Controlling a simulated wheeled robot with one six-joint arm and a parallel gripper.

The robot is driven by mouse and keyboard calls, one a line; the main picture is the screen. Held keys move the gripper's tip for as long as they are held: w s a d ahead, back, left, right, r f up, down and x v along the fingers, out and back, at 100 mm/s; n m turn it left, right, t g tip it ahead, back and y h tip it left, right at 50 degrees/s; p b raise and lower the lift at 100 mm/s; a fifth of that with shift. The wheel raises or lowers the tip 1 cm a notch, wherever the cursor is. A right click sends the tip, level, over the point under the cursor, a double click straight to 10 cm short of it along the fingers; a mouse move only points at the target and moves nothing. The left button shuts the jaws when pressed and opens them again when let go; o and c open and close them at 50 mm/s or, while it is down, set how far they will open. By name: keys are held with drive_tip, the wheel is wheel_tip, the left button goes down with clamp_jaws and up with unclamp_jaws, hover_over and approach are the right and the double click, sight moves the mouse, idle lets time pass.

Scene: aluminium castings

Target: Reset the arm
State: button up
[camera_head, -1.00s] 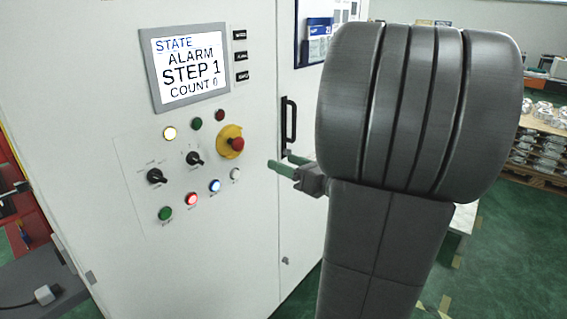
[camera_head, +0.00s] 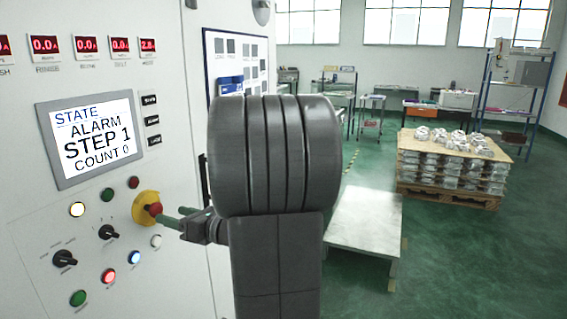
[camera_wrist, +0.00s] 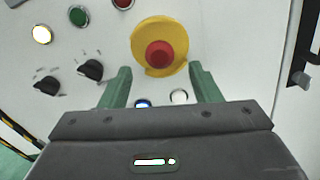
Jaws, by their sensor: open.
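My gripper (camera_head: 170,217) reaches toward the control panel from the right. In the wrist view its two green fingers (camera_wrist: 160,88) are apart with nothing between them. The red emergency stop button (camera_wrist: 159,55) on its yellow base sits just beyond the fingertips, a little above the gap. In the head view the red button (camera_head: 154,209) is close to the fingertips; I cannot tell whether they touch. The screen (camera_head: 92,137) reads STATE ALARM, STEP 1, COUNT 0. Below it are two black rotary switches (camera_head: 107,232) and several buttons, with a white lamp (camera_head: 77,209) and red lamp (camera_head: 109,276) lit.
A door handle (camera_wrist: 305,50) stands at the right of the panel. A pale low table (camera_head: 365,220) stands right of my arm. A pallet with stacked castings (camera_head: 450,165) is farther back. Green floor between them is clear.

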sight(159, 211)
drive_tip(key=shift+p+x, duration=0.4)
drive_tip(key=shift+x, duration=2.15)
drive_tip(key=shift+d, duration=0.1)
